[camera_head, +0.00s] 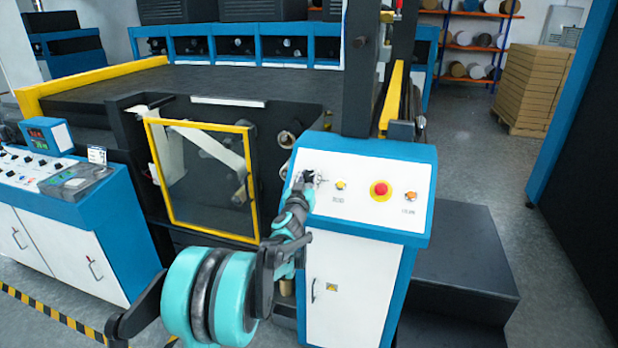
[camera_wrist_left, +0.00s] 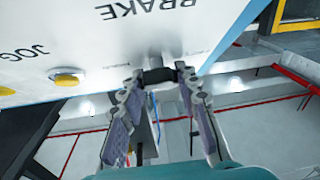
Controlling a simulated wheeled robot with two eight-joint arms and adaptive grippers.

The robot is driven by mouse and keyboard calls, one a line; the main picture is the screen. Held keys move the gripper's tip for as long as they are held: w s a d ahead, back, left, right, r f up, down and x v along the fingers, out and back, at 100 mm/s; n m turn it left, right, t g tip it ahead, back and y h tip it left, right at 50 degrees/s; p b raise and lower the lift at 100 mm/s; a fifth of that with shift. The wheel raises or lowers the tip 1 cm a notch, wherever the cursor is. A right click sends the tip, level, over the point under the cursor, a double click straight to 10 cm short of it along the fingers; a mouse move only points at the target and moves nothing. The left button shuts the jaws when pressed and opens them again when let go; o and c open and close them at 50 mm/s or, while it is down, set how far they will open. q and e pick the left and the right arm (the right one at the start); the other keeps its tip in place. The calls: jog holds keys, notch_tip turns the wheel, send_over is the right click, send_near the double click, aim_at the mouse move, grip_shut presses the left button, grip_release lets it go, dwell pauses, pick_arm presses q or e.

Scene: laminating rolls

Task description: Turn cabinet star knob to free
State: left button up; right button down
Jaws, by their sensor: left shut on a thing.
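The cabinet (camera_head: 374,165) has a blue frame and a white sloped panel. At the panel's left end, the fingers of my left gripper (camera_head: 307,179) are at the star knob, which they mostly cover in the head view. In the left wrist view the dark knob (camera_wrist_left: 157,76) sits between the two fingertips, and the gripper is shut on it. The knob's marks and pointing direction cannot be read. The word BRAKE (camera_wrist_left: 148,8) is printed on the panel near it. My right gripper is not in view.
Right of the knob are a yellow button (camera_head: 341,185), a red emergency button (camera_head: 380,190) and another small button (camera_head: 411,197). A yellow-framed clear guard (camera_head: 205,180) stands close on the left. A dark step block (camera_head: 465,260) lies to the right, with open floor beyond.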

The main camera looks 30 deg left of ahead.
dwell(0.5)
pick_arm(q)
jog(key=o, duration=1.2)
jog(key=v, duration=1.2)
